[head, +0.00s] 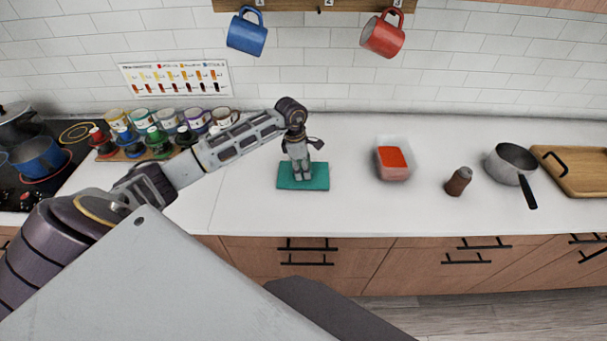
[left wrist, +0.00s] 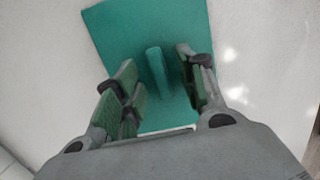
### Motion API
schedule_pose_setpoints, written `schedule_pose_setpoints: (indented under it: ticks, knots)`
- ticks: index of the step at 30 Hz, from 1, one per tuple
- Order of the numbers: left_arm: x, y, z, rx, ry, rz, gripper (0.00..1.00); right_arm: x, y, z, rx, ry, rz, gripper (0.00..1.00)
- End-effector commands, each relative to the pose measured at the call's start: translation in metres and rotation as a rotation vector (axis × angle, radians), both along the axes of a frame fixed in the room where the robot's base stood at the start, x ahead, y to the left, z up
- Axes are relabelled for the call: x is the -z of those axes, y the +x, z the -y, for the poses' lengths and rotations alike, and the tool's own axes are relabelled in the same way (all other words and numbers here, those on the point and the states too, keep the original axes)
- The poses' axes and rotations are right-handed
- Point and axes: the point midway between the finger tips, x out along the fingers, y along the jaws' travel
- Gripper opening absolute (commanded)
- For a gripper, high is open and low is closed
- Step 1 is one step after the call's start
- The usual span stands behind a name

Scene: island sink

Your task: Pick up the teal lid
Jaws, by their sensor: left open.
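The teal lid (head: 318,184) lies flat on the white counter in the head view, near the counter's middle. In the left wrist view the lid (left wrist: 110,35) shows a raised bar handle (left wrist: 157,70) at its middle. My left gripper (head: 301,178) points down over the lid. In the left wrist view its open fingers (left wrist: 158,92) stand on either side of the handle, with a gap on both sides. I cannot tell the exact height of the fingertips over the lid. My right gripper is not in view.
A clear container with red contents (head: 393,160), a brown shaker (head: 458,181), a saucepan (head: 513,163) and a wooden tray (head: 575,172) stand to the right. Several mugs and colored-lidded jars are at the left, beside a stove with a blue pot (head: 38,157). Blue (head: 246,33) and red mugs (head: 382,36) hang above.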

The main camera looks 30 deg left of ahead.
Motion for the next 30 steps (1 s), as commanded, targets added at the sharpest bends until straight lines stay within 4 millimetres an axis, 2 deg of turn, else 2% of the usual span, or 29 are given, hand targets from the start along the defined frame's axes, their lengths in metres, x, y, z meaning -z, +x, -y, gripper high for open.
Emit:
schedule_pose_setpoints:
  ticks: [10, 19, 30]
  knots:
    - [0.0001, 0.0, 0.0001, 0.0, 0.0, 0.0, 0.4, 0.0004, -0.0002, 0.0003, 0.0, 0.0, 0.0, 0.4]
    - [0.0, 0.0, 0.0001, 0.0, 0.0, 0.0, 0.02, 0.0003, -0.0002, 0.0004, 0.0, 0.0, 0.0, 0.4]
    - [-0.0013, 0.0001, 0.0, 0.0, -0.001, 0.0, 0.0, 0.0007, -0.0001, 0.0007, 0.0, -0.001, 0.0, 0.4]
